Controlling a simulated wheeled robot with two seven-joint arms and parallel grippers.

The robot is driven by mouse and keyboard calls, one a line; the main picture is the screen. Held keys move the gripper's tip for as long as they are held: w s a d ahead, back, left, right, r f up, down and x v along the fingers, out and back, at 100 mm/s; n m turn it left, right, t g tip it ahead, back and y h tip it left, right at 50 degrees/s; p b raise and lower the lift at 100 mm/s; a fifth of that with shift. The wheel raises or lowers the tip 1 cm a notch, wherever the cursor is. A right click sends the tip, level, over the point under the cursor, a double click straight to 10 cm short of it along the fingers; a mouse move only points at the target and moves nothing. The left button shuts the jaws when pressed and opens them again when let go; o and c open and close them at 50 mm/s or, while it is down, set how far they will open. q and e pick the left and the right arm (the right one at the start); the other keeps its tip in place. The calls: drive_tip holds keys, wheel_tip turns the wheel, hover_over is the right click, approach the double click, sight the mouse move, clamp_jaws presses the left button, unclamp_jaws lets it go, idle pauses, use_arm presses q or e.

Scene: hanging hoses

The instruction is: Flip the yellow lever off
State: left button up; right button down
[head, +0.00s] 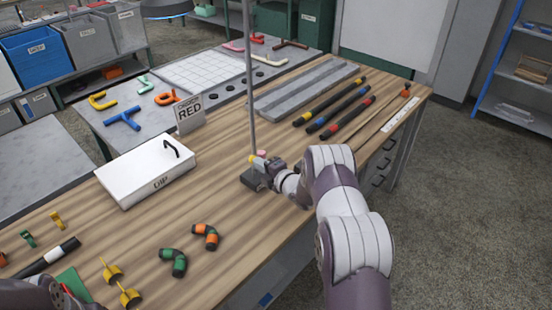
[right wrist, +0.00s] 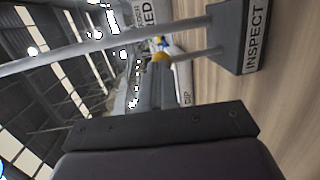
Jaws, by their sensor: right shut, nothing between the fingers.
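A small yellow knob-like part (head: 252,159), which looks like the yellow lever, sits low on a thin grey pole (head: 250,100). The pole rises from a dark block base (head: 252,181) on the wooden bench. In the right wrist view the yellow part (right wrist: 160,57) is just beyond my fingertips, and the base (right wrist: 240,38) is labelled INSPECT. My right gripper (head: 264,167) is shut and empty, close beside the pole at the lever's height. I cannot tell whether it touches the lever, or which way the lever points. My left gripper is not clearly visible; only part of the arm shows at bottom left.
A white lidded box (head: 147,172) stands left of the pole, with a RED sign (head: 189,114) behind it. Grey rails (head: 305,90) and banded black hoses (head: 335,107) lie behind. Elbow fittings (head: 205,236) lie in front. Bench around them is mostly clear.

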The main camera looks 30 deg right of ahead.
sight(251, 158)
drive_tip(key=shift+w+a+r+g+p, duration=0.15)
drive_tip(key=shift+w+a+r+g, duration=0.05)
drive_tip(key=shift+w+g, duration=0.2)
drive_tip(key=shift+w+a+r+g+p, duration=0.2)
drive_tip(key=shift+w+g, duration=0.1)
drive_tip(key=shift+g, duration=0.2)
drive_tip(key=shift+w+a+r+n+g+h, duration=0.15)
drive_tip(key=shift+w+a+n+g+h, duration=0.25)
drive_tip(key=shift+w+g, duration=0.45)
drive_tip(key=shift+w+a, duration=0.1)
drive_tip(key=shift+w, duration=0.3)
drive_tip(key=shift+a, duration=0.1)
drive_tip(key=shift+w+r, duration=0.1)
